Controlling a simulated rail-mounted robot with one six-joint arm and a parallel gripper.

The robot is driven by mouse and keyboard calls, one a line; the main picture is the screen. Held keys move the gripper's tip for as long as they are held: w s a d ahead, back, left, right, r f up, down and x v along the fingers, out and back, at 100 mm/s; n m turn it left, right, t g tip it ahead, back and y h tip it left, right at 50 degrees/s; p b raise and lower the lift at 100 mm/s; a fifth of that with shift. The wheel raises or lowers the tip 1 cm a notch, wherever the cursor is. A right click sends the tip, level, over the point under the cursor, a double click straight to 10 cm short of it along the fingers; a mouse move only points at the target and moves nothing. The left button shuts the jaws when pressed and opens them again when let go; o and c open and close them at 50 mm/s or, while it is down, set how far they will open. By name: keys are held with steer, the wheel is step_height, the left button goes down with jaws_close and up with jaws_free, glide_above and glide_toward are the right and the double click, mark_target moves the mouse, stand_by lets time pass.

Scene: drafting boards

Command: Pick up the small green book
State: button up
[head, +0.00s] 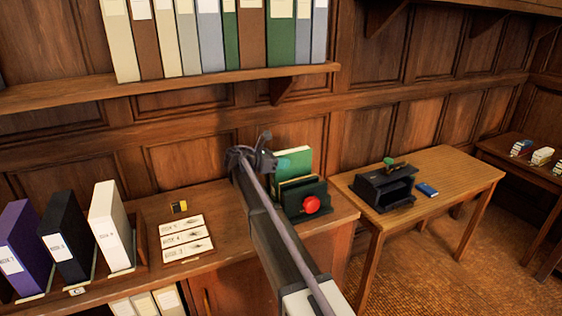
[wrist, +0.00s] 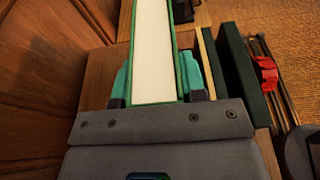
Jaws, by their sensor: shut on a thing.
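A green book (head: 294,158) stands upright at the back of a dark green holder (head: 305,198) on the wooden cabinet. In the wrist view the green book (wrist: 153,48) shows its cream page edges between green covers. My gripper (head: 284,165) reaches it from the left in the head view. In the wrist view the teal fingers of my gripper (wrist: 157,82) are shut on the book, one on each side. The book's lower end is hidden by the holder in the head view. I cannot tell whether it is lifted.
A red knob (head: 311,204) is on the holder's front. A thinner tan-edged book (wrist: 207,62) stands close beside the held one. The panelled wall (wrist: 55,70) is near on the left. A table (head: 450,172) with a black device (head: 383,188) stands to the right. A shelf (head: 180,84) is above.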

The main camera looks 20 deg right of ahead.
jaws_close()
steer(key=shift+s+d+r+p, duration=0.1)
steer(key=shift+s+r+p, duration=0.2)
steer(key=shift+s, duration=0.25)
